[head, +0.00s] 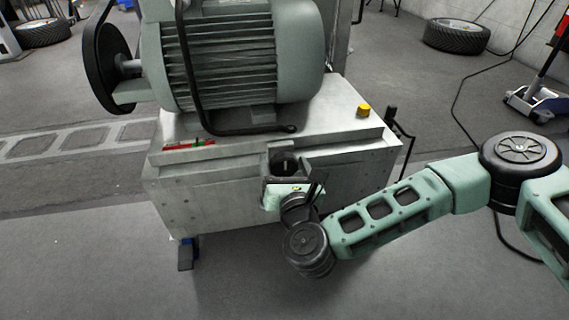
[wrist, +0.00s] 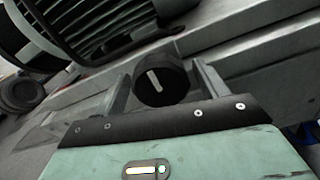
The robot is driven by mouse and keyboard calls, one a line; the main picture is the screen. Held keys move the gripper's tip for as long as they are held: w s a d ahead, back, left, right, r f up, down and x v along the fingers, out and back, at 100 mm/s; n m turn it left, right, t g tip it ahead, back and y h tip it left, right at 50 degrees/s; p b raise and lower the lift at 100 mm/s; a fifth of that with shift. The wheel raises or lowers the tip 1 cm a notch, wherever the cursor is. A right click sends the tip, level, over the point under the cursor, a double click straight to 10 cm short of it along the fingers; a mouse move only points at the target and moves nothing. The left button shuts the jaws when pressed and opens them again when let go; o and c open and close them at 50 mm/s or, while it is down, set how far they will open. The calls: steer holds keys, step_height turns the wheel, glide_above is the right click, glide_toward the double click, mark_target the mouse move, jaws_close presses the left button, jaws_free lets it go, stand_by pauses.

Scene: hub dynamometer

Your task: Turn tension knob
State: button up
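The tension knob (head: 284,163) is a round black knob on the front of the grey machine base. In the wrist view the knob (wrist: 160,80) has a white pointer mark, tilted slightly left of vertical. My gripper (head: 287,169) is in front of the base with its fingers pointing at the panel. In the wrist view my gripper (wrist: 162,85) is open, with one finger on each side of the knob. A small gap seems to show on both sides. I cannot tell exactly how far the fingertips reach past the knob's face.
A large green finned motor (head: 225,55) with a black wheel (head: 108,68) stands on top of the base (head: 200,195). A yellow button (head: 363,110) sits at the top right of the base. A cable (head: 458,115) lies on the floor at right. The floor in front is clear.

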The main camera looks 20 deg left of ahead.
steer(key=c, duration=0.8)
steer(key=shift+o, duration=0.2)
steer(key=shift+r+n+p, duration=0.1)
steer(key=shift+n+p, duration=0.2)
steer(key=shift+p, duration=0.1)
